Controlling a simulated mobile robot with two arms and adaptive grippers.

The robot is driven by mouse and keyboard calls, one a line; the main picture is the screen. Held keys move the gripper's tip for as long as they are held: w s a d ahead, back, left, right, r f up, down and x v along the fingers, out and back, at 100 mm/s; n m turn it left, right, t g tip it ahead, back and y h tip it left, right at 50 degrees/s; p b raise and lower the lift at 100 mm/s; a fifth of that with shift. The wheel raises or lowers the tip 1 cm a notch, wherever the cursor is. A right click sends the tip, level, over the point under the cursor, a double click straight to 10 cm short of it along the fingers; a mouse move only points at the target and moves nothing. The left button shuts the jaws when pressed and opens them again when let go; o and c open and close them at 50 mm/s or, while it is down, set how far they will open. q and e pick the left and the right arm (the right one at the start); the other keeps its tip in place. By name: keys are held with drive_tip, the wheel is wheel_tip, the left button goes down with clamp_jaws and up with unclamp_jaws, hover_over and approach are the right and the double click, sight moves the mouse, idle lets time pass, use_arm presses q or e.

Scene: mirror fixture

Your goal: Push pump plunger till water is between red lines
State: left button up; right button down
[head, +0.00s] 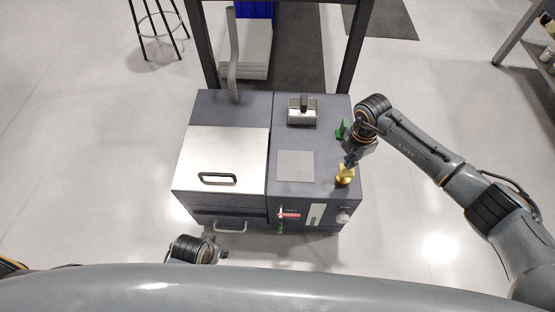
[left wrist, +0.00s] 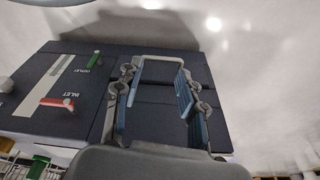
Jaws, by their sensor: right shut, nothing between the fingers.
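The pump plunger, a gold knob (head: 345,175), stands on the right part of the dark machine top. My right gripper (head: 350,160) is shut and empty, with its tips at or just above the gold knob; I cannot tell whether they touch. A pale gauge strip (head: 316,214) is on the front panel and also shows in the left wrist view (left wrist: 51,79). Its water level and red lines are too small to make out. My left gripper (left wrist: 158,105) is open before the machine's front, with a silver drawer handle (left wrist: 160,57) seen between and beyond its fingers.
The front panel has a red inlet valve (head: 289,215), a green outlet valve (head: 280,227) and a white knob (head: 343,217). A green handle (head: 342,129) stands behind the gold knob. A silver lid (head: 222,150) covers the left part.

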drive_tip(key=shift+r+p, duration=0.5)
drive_tip(key=shift+r, duration=0.1)
drive_tip(key=shift+r+p, duration=0.5)
drive_tip(key=shift+r, duration=0.05)
drive_tip(key=shift+r+p, duration=0.5)
drive_tip(key=shift+r, duration=0.05)
use_arm(q)
drive_tip(key=s+a+f, duration=0.1)
drive_tip(key=s+f, duration=0.6)
drive_tip(key=f, duration=0.3)
drive_tip(key=shift+s+f+g+p, duration=0.25)
drive_tip(key=shift+s+g+p, duration=0.1)
drive_tip(key=shift+g, duration=0.05)
use_arm(e)
drive_tip(key=shift+r, duration=0.45)
